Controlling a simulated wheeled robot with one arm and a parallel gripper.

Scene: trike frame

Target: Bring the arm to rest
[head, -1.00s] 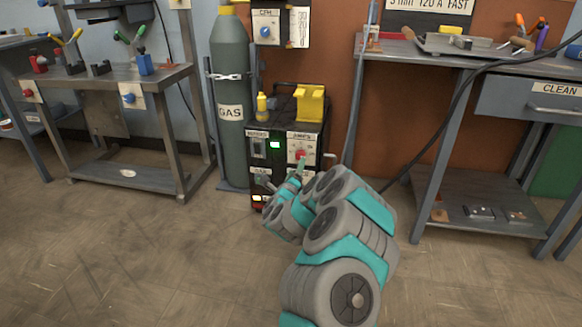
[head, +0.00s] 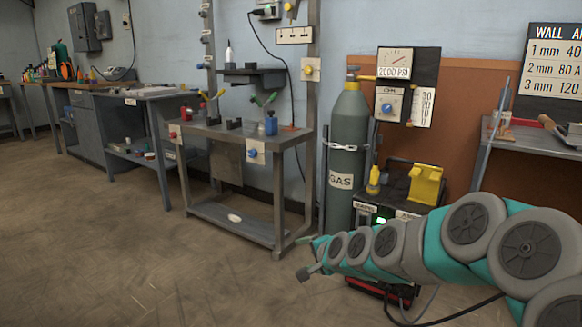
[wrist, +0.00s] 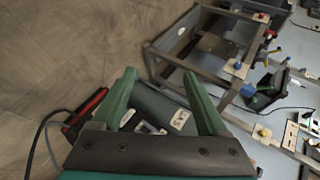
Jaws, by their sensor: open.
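My arm (head: 440,245) reaches in from the right edge of the head view, teal with grey round joints, held roughly level. My gripper (head: 308,257) is at its left end, in front of the low bench and the gas cylinder in that view. In the wrist view my gripper (wrist: 158,74) shows two green fingers spread wide apart. Nothing is held between them. The grey gas cylinder with its label (wrist: 180,119) shows beyond the fingers.
The gas cylinder (head: 347,135) stands chained beside the welding machine (head: 384,215), which my arm partly hides. A metal bench (head: 235,135) with small tools stands left of it. A longer bench (head: 120,90) is farther left. The floor (head: 130,260) at front left is clear.

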